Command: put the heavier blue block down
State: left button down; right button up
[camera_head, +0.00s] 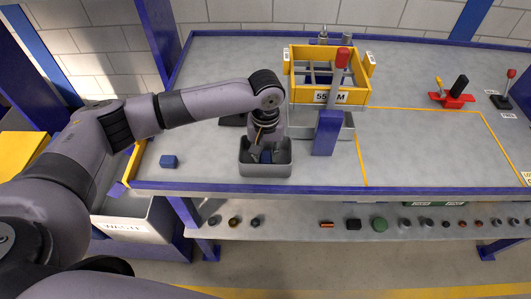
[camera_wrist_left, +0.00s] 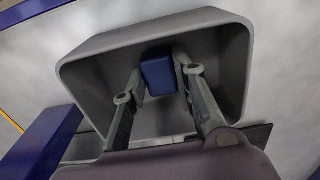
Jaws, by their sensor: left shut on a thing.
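A blue block (camera_wrist_left: 157,73) is between the fingers of my left gripper (camera_wrist_left: 158,84), which is shut on it. The gripper (camera_head: 264,155) reaches down into a grey open tray (camera_head: 265,171) near the front of the table, with the block (camera_head: 266,157) low inside the tray walls. I cannot tell whether the block touches the tray floor. A second blue block (camera_head: 169,161) lies on the table to the left of the tray. Which block is heavier does not show. My right gripper is not in view.
A yellow frame (camera_head: 330,96) stands behind the tray, with a blue post and red-knobbed lever (camera_head: 328,130) to the tray's right. A red stand (camera_head: 452,100) and joystick (camera_head: 505,100) are at the right. A lower shelf (camera_head: 290,232) holds several small parts. The table's right middle is clear.

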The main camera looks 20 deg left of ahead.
aim_at(266, 157)
pick_arm(q)
jog(key=c, duration=1.3)
grip_release()
jog(key=shift+r, duration=0.2)
notch_tip(266, 157, up, 12)
jog(key=b, duration=0.1)
jog(key=shift+f, duration=0.2)
